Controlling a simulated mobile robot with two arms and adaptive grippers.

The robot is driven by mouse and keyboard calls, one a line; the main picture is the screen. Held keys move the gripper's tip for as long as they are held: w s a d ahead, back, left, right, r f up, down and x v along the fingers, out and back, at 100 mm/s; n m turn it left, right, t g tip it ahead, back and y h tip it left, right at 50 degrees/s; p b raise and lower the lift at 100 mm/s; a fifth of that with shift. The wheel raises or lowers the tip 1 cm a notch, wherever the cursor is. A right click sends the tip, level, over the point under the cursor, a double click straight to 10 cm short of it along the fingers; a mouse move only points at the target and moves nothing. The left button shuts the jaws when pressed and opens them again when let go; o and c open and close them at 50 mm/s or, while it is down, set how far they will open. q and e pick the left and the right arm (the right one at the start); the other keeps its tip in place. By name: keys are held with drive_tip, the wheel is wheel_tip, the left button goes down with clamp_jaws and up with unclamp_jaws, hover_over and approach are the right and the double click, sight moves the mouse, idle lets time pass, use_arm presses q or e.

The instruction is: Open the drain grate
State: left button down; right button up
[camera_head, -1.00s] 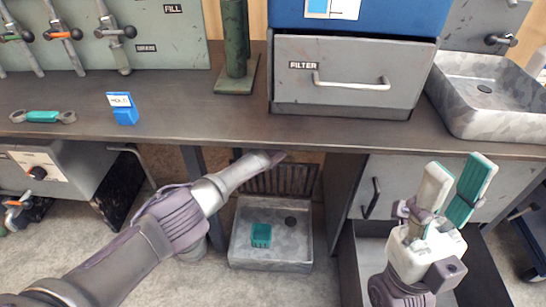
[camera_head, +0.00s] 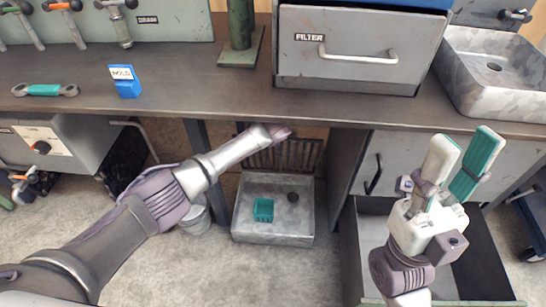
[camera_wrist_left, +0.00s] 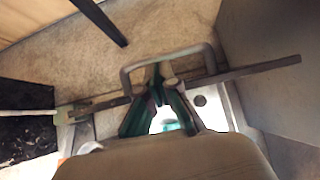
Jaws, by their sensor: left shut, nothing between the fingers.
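The drain grate (camera_head: 288,155) is a dark slatted panel that stands upright at the back of the grey drain basin (camera_head: 245,225), under the workbench. In the left wrist view a long thin bar (camera_wrist_left: 260,69), apparently the grate's edge, crosses the picture with a grey loop handle (camera_wrist_left: 128,80). My left gripper (camera_wrist_left: 160,76) is shut and empty, its green fingers at the bar beside the handle; whether they touch is unclear. In the head view my arm and the bench edge hide it. My right gripper (camera_head: 463,148) is open and empty at the right.
A teal open block (camera_head: 263,210) and a dark drain hole (camera_head: 293,197) are in the basin. Above are the workbench (camera_head: 190,98), a wrench (camera_head: 45,90), a blue sign (camera_head: 125,82) and the filter drawer (camera_head: 358,55). An open drawer (camera_head: 350,265) stands right of the basin.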

use_arm(q)
drive_tip(key=s+r, duration=0.1)
drive_tip(key=s, duration=1.2)
drive_tip(key=shift+r, duration=0.15)
